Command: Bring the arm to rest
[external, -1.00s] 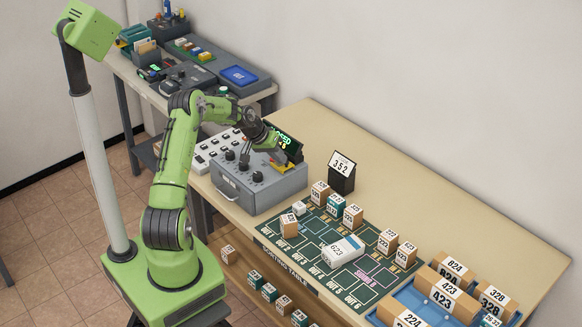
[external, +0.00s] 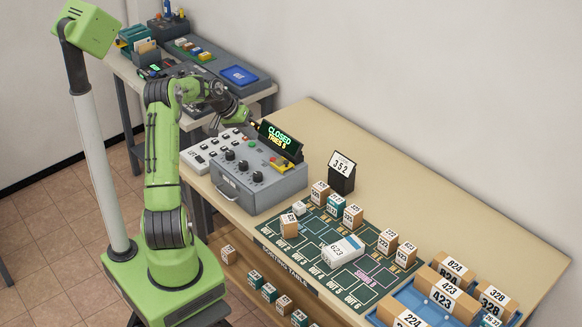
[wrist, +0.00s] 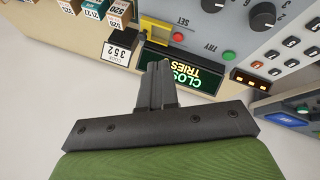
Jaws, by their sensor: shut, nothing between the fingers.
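My arm is green with black joints and rises from its base at the left of the external view. It is bent at the elbow, with the forearm reaching right. My gripper (external: 251,123) is in the air above the back left of the grey control box (external: 262,190), beside its display. In the wrist view my gripper (wrist: 159,68) is shut and empty, in front of the display (wrist: 186,72). The display (external: 279,137) reads "CLOSED" with a line of tries below it. No contact with the box is visible.
The sorting table (external: 440,190) holds the box, a "352" card stand (external: 342,172), a green mat with small parcels (external: 318,215) and a blue tray of larger parcels (external: 415,297). A second bench with a blue tablet (external: 239,75) stands behind. The wall is close behind the table.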

